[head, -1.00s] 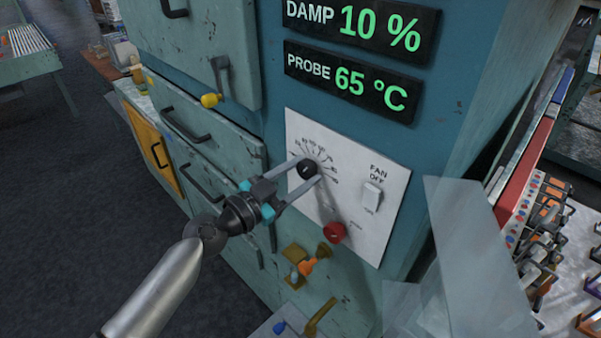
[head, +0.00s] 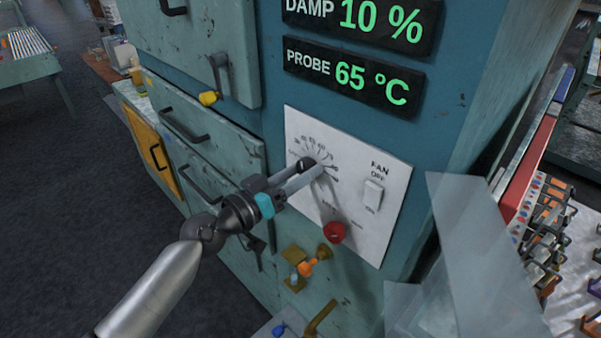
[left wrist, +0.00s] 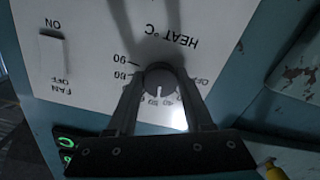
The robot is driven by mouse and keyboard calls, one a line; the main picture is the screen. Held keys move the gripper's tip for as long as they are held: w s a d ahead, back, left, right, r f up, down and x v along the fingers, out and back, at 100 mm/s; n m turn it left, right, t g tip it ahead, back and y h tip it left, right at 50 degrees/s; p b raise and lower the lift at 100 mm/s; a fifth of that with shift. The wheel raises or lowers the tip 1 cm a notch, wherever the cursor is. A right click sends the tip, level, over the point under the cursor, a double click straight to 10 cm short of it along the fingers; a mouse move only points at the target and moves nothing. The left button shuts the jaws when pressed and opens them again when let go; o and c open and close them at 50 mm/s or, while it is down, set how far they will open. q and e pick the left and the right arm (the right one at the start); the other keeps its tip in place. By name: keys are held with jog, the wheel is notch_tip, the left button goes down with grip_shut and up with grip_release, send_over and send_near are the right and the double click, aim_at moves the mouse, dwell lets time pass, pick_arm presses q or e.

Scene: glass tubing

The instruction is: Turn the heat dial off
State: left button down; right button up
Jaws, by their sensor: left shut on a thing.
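The dark round heat dial (head: 304,163) sits on the white control panel (head: 352,227), mostly covered by my gripper in the head view. My left gripper (head: 312,168) is shut on the dial, one finger on each side. The left wrist view shows the panel upside down, with the dial (left wrist: 160,80) between the fingertips of my left gripper (left wrist: 162,88). The dial's pale mark points down in that picture, into the middle of the number scale, away from the OFF label at the right. My right gripper is not in view.
A fan switch (head: 374,194) and a red knob (head: 334,232) are on the same panel. Above, displays read DAMP 10 % and PROBE 65 °C (head: 350,80). An orange-handled valve (head: 310,266) is below. Clear sheets (head: 480,250) stand at the right.

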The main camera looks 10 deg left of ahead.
pick_arm(q)
jog(key=n, duration=0.4)
jog(key=shift+n, duration=0.4)
jog(key=n+p, duration=0.1)
jog(key=n, duration=0.2)
jog(key=shift+r+n, duration=0.1)
jog(key=shift+n, duration=0.2)
jog(key=n, duration=0.4)
jog(key=shift+p, duration=0.4)
jog(key=shift+n+p, duration=0.55)
jog(key=shift+n, duration=1.65)
jog(key=shift+c, duration=1.4)
grip_release()
jog(key=shift+s, duration=0.15)
